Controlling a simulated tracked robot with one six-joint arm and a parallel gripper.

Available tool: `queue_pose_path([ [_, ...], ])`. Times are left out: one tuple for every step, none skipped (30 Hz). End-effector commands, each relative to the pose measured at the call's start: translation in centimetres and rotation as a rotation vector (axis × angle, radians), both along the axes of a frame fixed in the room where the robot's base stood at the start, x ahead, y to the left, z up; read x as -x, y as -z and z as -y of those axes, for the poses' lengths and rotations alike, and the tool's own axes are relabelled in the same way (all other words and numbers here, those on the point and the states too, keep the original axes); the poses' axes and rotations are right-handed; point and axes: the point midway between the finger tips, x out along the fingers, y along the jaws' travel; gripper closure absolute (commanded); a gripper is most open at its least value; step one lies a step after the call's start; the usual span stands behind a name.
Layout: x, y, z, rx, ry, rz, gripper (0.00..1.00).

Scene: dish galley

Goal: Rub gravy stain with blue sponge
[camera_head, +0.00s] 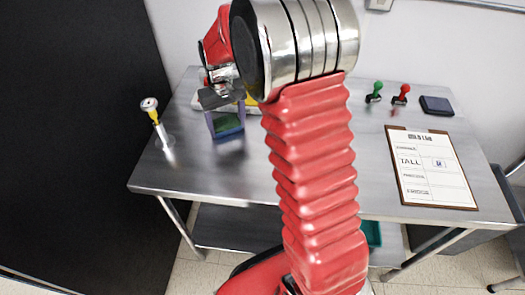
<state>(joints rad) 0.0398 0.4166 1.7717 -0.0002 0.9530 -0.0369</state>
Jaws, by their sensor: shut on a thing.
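My gripper (222,98) is at the upper left of centre, pointing down over the left part of the steel table (185,178). It is shut on a small block with blue-purple edges and a dark green face, which looks like the blue sponge (228,123). The block is close to the tabletop; I cannot tell whether it touches. I cannot make out a gravy stain; my red arm hides the middle of the table.
A yellow item (252,102) shows partly behind my gripper. A white-topped tool with a yellow neck (155,119) stands at the left. A green stamp (375,91), a red stamp (401,93), a dark pad (436,106) and a clipboard (431,167) are at the right.

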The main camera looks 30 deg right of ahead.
Motion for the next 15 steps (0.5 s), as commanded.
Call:
queue_pose_path([
  [0.0, -0.2, 0.3, 0.0, 0.005, 0.001, 0.52],
  [-0.1, -0.3, 0.5, 0.0, 0.009, 0.001, 0.52],
  [-0.1, -0.6, 0.8, 0.0, 0.014, 0.002, 0.52],
  [-0.2, -0.9, 1.1, 0.0, 0.019, 0.003, 0.52],
  [-0.2, -1.2, 1.4, 0.0, 0.025, 0.003, 0.52],
  [-0.1, -1.8, 1.9, 0.0, 0.035, 0.003, 0.52],
  [0.0, -2.3, 2.4, 0.0, 0.043, 0.004, 0.52],
  [0.1, -2.8, 2.8, 0.0, 0.052, 0.005, 0.52],
  [0.5, -3.5, 3.6, 0.0, 0.067, 0.003, 0.52],
  [0.8, -4.1, 4.2, 0.0, 0.077, 0.004, 0.52],
  [1.3, -4.6, 4.7, 0.0, 0.088, 0.005, 0.52],
  [1.9, -5.3, 5.5, 0.0, 0.101, 0.004, 0.52],
  [2.4, -5.7, 5.9, 0.0, 0.107, 0.004, 0.52],
  [2.9, -6.1, 6.4, 0.0, 0.115, 0.003, 0.52],
  [3.7, -6.6, 7.0, 0.0, 0.122, 0.004, 0.52],
])
